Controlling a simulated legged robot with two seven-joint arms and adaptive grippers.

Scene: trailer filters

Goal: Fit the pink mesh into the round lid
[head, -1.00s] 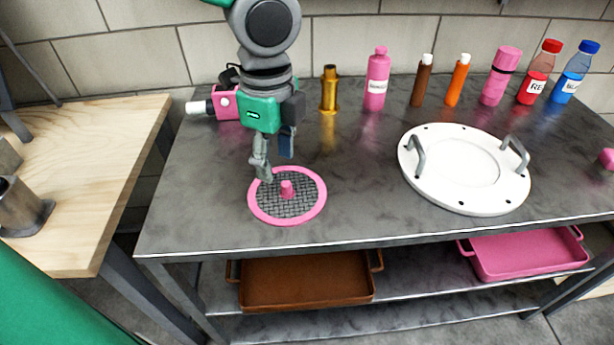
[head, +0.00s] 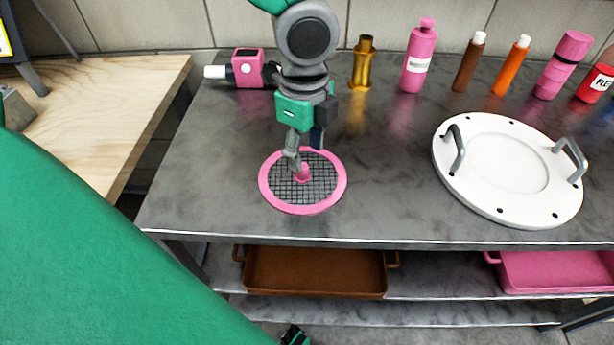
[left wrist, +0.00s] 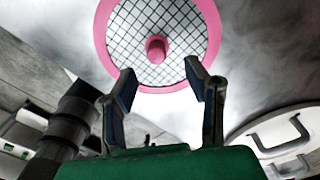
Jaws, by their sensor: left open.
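The pink mesh (head: 326,180), a dark wire grid in a pink ring with a pink knob (head: 303,174) in the middle, lies flat on the grey metal table. My left gripper (head: 304,152) points down over it, open, its fingertips close to the knob. In the left wrist view the knob (left wrist: 156,48) shows just beyond the gap between the open fingers (left wrist: 160,78), with nothing held. The white round lid (head: 462,195) with two grey handles lies to the right, apart from the mesh; part of it shows in the wrist view (left wrist: 248,130).
A pink device (head: 248,68), a brass fitting (head: 362,66) and several bottles (head: 418,60) stand along the back edge. A brown tray (head: 315,272) and a pink tray (head: 555,272) sit on the shelf below. The table between mesh and lid is clear.

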